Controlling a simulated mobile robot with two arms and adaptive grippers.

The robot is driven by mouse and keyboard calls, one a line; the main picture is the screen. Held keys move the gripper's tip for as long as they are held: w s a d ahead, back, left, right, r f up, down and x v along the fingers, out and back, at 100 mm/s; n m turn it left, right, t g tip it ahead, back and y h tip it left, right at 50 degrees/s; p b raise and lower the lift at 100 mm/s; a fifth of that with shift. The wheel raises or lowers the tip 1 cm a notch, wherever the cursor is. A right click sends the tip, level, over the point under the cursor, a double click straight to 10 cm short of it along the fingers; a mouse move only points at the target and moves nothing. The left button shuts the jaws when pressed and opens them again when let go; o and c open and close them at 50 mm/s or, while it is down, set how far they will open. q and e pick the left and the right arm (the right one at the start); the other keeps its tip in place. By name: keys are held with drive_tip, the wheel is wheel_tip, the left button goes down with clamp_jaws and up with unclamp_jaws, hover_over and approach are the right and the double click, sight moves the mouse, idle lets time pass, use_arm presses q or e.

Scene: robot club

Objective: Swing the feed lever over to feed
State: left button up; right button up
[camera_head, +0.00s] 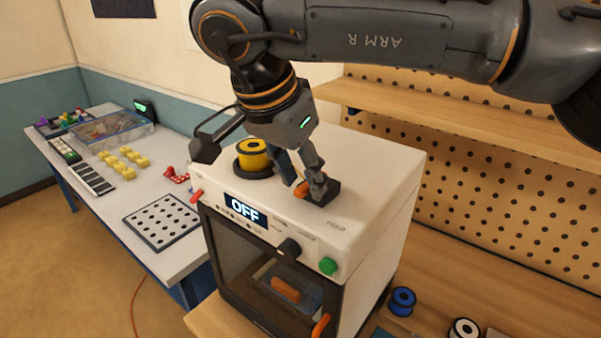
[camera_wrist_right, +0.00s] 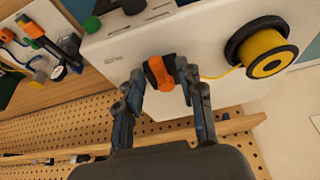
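The feed lever (camera_head: 301,190) has an orange handle with black parts and sits on top of a white machine (camera_head: 385,170), by the label FEED. My right gripper (camera_head: 307,185) reaches down to it from above. In the right wrist view the orange handle (camera_wrist_right: 159,72) lies between the two fingertips of my right gripper (camera_wrist_right: 162,76). The fingers look apart, one on each side of the handle, very close to it; firm contact is not clear. The machine's display (camera_head: 240,207) reads OFF. My left gripper is out of view.
A yellow spool (camera_head: 254,152) stands on the machine top, left of my gripper. A black knob (camera_head: 288,248) and a green button (camera_head: 327,265) are on the front. A blue spool (camera_head: 402,301) lies at lower right. A pegboard (camera_head: 480,190) and shelf (camera_head: 470,118) are behind.

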drive_tip(key=v, duration=1.2)
